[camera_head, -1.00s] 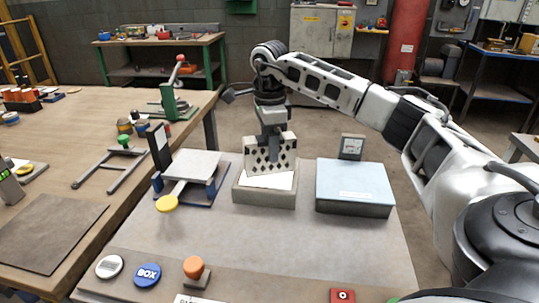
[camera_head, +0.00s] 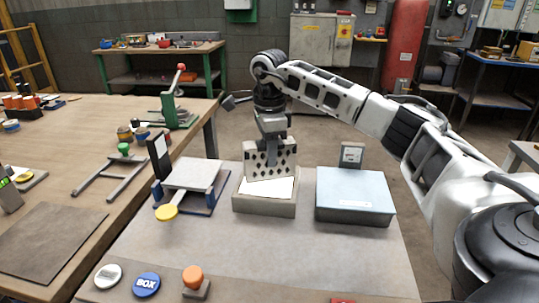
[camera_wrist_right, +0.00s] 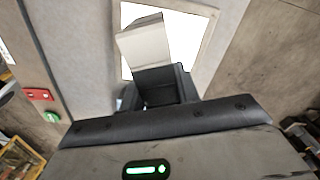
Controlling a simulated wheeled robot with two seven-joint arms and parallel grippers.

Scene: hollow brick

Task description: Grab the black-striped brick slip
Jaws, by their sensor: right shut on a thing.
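A pale brick slip (camera_head: 254,164) with dark diamond-shaped marks, not plain stripes, stands upright over the bright white top of a low grey box (camera_head: 265,204). My right gripper (camera_head: 272,158) points down and is shut on the slip. In the right wrist view the slip (camera_wrist_right: 144,43) shows its pale side beyond the dark fingers (camera_wrist_right: 163,85). I cannot tell whether its lower edge touches the white top. My left gripper is not in view.
A flat plate stand (camera_head: 192,174) with a yellow disc is left of the box. A light blue box (camera_head: 354,194) is on the right. An orange knob (camera_head: 194,276) and a blue BOX button (camera_head: 146,284) are at the front. The table between is clear.

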